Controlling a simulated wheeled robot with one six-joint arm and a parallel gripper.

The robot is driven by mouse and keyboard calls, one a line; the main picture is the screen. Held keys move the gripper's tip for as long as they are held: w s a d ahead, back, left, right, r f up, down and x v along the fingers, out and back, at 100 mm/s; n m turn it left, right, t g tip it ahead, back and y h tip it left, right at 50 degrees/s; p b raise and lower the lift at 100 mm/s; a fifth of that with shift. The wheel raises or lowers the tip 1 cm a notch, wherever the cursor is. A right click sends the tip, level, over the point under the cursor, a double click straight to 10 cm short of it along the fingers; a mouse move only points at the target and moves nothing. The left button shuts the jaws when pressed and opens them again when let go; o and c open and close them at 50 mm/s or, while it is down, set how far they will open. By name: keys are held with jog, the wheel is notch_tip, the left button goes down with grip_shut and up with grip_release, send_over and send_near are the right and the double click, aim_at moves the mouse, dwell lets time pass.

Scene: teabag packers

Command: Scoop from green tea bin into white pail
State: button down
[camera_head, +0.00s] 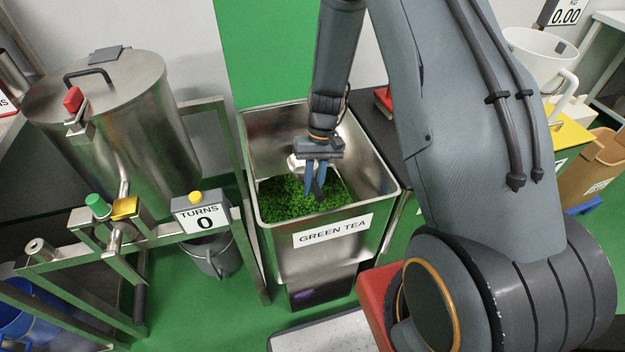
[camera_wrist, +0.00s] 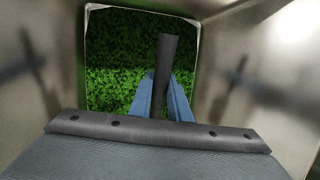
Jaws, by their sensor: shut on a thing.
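The green tea bin (camera_head: 320,262) is a steel hopper labelled GREEN TEA, with green leaves (camera_head: 285,203) low inside it. My gripper (camera_head: 316,184) points down inside the bin, its blue fingers shut on a dark handle (camera_wrist: 165,65). In the wrist view the handle stands out between the fingers (camera_wrist: 163,100), with green leaves beyond. A small white piece (camera_head: 295,164) shows beside my gripper; I cannot tell whether it belongs to the scoop. The scoop's bowl and any load are not clear. The white pail (camera_head: 533,60) stands at the upper right, partly behind my arm.
A steel drum (camera_head: 130,130) on a frame stands left, with a TURNS 0 counter (camera_head: 203,219) and a grey bucket (camera_head: 211,258) near the bin. A scale display (camera_head: 565,14) reads 0.00 by the pail. A cardboard box (camera_head: 594,170) is at right. The bin walls surround my gripper.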

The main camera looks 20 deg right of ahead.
notch_tip(320, 180, down, 11)
jog(key=b, duration=0.7)
jog(key=shift+r, duration=0.1)
jog(key=shift+s+r+p, duration=0.15)
jog(key=shift+r+p, duration=0.05)
jog(key=shift+p, duration=1.45)
notch_tip(320, 180, up, 42)
jog(key=p, duration=2.5)
jog(key=shift+r, duration=0.25)
